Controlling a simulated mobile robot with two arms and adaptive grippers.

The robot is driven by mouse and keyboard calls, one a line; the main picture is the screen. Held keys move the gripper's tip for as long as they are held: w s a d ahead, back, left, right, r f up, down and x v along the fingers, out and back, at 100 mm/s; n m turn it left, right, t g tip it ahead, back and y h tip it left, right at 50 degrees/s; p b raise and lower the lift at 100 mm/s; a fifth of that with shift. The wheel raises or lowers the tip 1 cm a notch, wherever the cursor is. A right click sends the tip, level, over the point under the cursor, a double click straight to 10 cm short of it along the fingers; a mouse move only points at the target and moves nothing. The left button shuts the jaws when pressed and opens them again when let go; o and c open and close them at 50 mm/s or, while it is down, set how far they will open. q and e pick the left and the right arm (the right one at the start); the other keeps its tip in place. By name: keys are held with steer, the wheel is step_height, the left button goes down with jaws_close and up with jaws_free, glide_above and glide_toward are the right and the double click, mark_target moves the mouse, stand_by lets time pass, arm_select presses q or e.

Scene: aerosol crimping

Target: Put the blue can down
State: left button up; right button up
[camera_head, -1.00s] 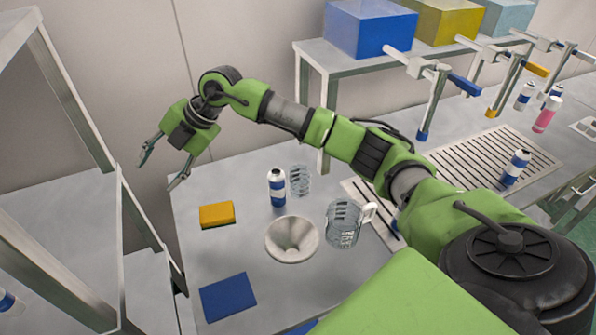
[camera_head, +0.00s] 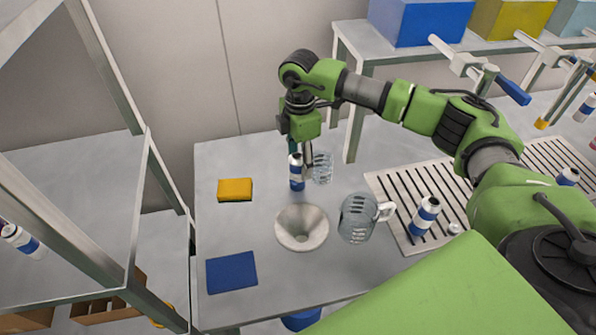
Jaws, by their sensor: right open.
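A blue and white can (camera_head: 297,178) stands upright on the table just left of a small glass beaker (camera_head: 322,170). My right gripper (camera_head: 301,158) points down at it, open, with its fingers at the can's upper part. The far finger is partly hidden, so I cannot tell whether either finger touches the can. My left gripper is out of view. Another blue and white can (camera_head: 426,212) is on the slatted grate (camera_head: 388,190), with one more (camera_head: 568,177) farther right.
A shelf frame (camera_head: 160,205) stands at left. Colored bins, including a blue bin (camera_head: 420,22), sit on a raised shelf behind.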

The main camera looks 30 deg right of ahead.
mark_target(298, 176)
steer(key=shift+a+f+p, duration=0.1)
steer(key=shift+f+p, duration=0.25)
steer(key=shift+f, duration=0.15)
steer(key=f, duration=0.1)
steer(key=f+p, duration=0.2)
steer(key=shift+s+a+f, duration=0.15)
steer(key=shift+a+f, duration=0.1)
steer(key=shift+f, duration=0.6)
steer(key=c, duration=1.2)
steer(key=shift+c, duration=0.2)
